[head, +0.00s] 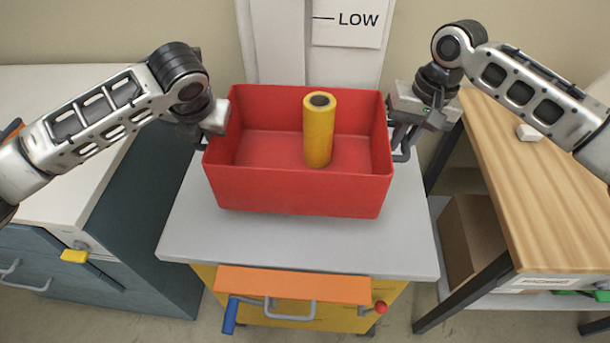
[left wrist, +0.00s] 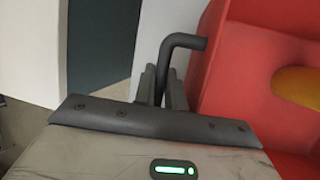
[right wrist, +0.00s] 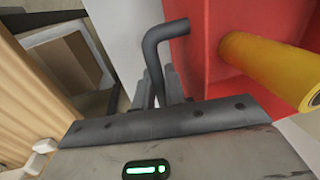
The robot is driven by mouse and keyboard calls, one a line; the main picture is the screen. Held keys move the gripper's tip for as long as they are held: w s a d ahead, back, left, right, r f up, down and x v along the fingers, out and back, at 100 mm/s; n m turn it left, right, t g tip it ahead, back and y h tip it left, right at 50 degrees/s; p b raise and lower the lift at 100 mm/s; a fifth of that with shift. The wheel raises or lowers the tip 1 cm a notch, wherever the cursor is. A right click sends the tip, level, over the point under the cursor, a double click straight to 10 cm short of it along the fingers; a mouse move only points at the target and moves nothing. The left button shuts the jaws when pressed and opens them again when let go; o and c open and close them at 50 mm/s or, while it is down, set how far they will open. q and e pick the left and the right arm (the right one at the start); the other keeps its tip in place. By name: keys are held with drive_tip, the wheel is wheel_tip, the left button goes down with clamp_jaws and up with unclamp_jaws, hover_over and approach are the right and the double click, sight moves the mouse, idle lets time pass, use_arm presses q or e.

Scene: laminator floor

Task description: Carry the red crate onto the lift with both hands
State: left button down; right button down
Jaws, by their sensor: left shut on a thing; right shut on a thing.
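The red crate (head: 290,193) is level over the grey top (head: 300,245) of the yellow lift (head: 310,310); I cannot tell whether its base touches that top. A yellow roll (head: 318,135) stands upright inside it, right of the middle. My left gripper (head: 204,138) is shut on the crate's dark left handle, which shows in the left wrist view (left wrist: 180,45). My right gripper (head: 398,140) is shut on the right handle, which shows in the right wrist view (right wrist: 160,45). The fingertips are partly hidden in the head view.
A white-topped dark cabinet (head: 135,225) stands close on the left. A wooden-topped shelf (head: 530,190) with a cardboard box (head: 470,235) below stands on the right. A wall panel marked LOW (head: 350,20) is behind. The grey top is bare in front of the crate.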

use_arm(q)
drive_tip(key=shift+a, duration=0.1)
use_arm(e)
drive_tip(key=shift+d, duration=0.15)
